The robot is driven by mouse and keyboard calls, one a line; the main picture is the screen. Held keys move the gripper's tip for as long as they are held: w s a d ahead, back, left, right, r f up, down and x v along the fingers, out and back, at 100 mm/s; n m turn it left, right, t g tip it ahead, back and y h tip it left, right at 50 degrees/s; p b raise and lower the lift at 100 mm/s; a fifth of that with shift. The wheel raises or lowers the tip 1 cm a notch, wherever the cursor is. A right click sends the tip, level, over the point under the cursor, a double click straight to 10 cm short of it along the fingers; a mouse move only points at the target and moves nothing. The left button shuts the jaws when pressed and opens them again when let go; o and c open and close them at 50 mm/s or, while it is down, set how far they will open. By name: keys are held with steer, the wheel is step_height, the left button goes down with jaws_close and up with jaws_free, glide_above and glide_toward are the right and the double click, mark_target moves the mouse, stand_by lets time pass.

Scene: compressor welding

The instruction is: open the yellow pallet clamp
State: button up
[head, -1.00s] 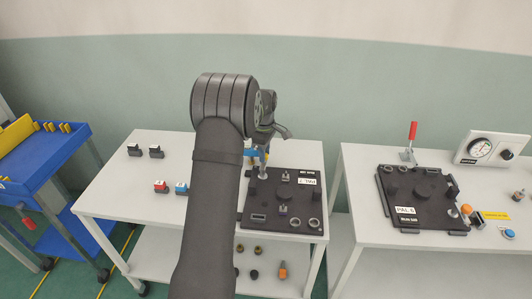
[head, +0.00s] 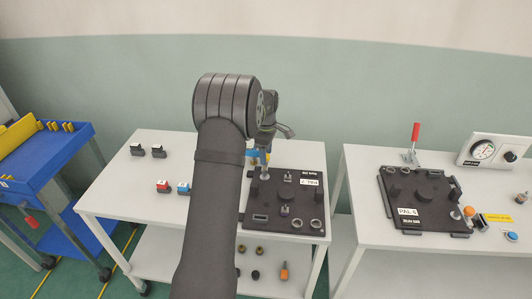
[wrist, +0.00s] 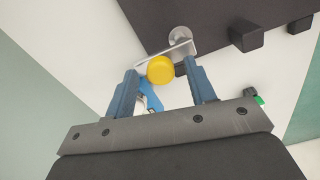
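The yellow clamp handle (wrist: 160,70) shows end-on as a round knob in the wrist view. Its metal clamp base (wrist: 180,36) is at the edge of the dark pallet (wrist: 240,32). My gripper (wrist: 160,66) is open, with one blue finger on each side of the knob and visible gaps to both. In the head view my gripper (head: 264,150) points down at the back left corner of the dark pallet (head: 258,205) on the middle table. My arm hides most of the clamp there, and the yellow handle cannot be made out.
A second pallet (head: 425,190) with a red-handled clamp (head: 414,140) is on the right table, beside a gauge box (head: 490,149). Small parts (head: 163,186) lie on the middle table left of my arm. A blue cart (head: 50,155) stands at far left.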

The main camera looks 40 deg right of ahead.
step_height(320, 180, up, 17)
steer(key=shift+r, duration=0.2)
stand_by(0.4)
stand_by(0.5)
step_height(320, 180, down, 18)
steer(key=shift+r, duration=0.2)
stand_by(0.4)
steer(key=shift+r, duration=0.1)
